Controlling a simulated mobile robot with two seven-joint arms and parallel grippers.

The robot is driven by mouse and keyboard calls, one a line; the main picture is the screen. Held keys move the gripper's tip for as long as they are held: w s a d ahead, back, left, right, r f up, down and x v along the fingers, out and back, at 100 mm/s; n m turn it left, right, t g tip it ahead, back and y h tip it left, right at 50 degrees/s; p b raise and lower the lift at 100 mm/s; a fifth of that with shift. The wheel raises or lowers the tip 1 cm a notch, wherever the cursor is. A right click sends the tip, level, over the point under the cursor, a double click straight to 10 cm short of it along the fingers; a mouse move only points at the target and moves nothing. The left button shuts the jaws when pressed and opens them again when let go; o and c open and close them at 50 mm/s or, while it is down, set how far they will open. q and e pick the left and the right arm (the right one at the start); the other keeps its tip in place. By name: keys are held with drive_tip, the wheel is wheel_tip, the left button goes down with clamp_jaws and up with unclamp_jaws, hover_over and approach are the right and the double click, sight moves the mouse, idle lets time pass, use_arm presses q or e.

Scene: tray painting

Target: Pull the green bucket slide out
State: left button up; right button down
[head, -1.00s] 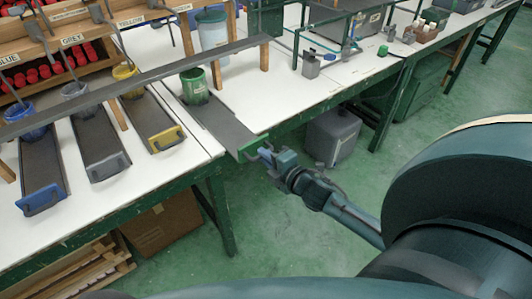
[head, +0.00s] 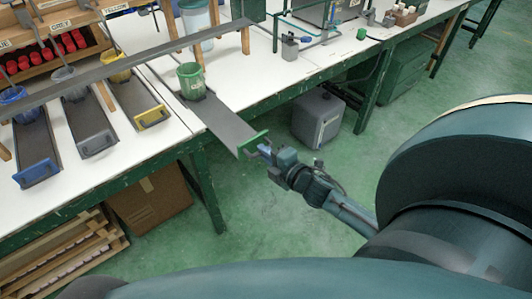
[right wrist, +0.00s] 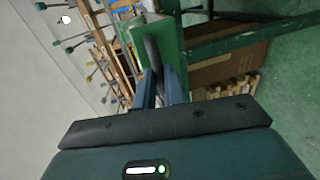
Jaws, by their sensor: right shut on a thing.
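The green bucket slide (head: 222,124) is a dark flat tray with a green front plate and handle (head: 254,142). It reaches out past the front edge of the white table. The green bucket (head: 190,82) stands upright on its back part. My right gripper (head: 264,149) is shut on the handle of the slide, beyond the table edge. In the right wrist view the fingers (right wrist: 161,90) close on the dark handle bar in front of the green plate (right wrist: 140,45). My left gripper is not in view.
The yellow (head: 152,118), grey (head: 98,146) and blue (head: 36,174) slides lie on the white table (head: 80,195) to the left. A grey container (head: 318,117) stands on the floor under the table. A cardboard box (head: 150,200) sits below at the left.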

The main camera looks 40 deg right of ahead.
drive_tip(key=shift+s+f, duration=0.15)
drive_tip(key=c, duration=1.9)
unclamp_jaws()
drive_tip(key=shift+c, duration=0.2)
drive_tip(key=o, duration=0.3)
drive_tip(key=shift+s+d, duration=0.1)
drive_tip(key=shift+s, duration=0.05)
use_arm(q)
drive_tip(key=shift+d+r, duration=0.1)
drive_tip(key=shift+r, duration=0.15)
use_arm(e)
drive_tip(key=shift+o, duration=0.8)
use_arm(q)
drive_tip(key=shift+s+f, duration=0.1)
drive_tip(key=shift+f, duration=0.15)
use_arm(e)
drive_tip(key=v, duration=1.3)
drive_tip(key=shift+r, duration=0.2)
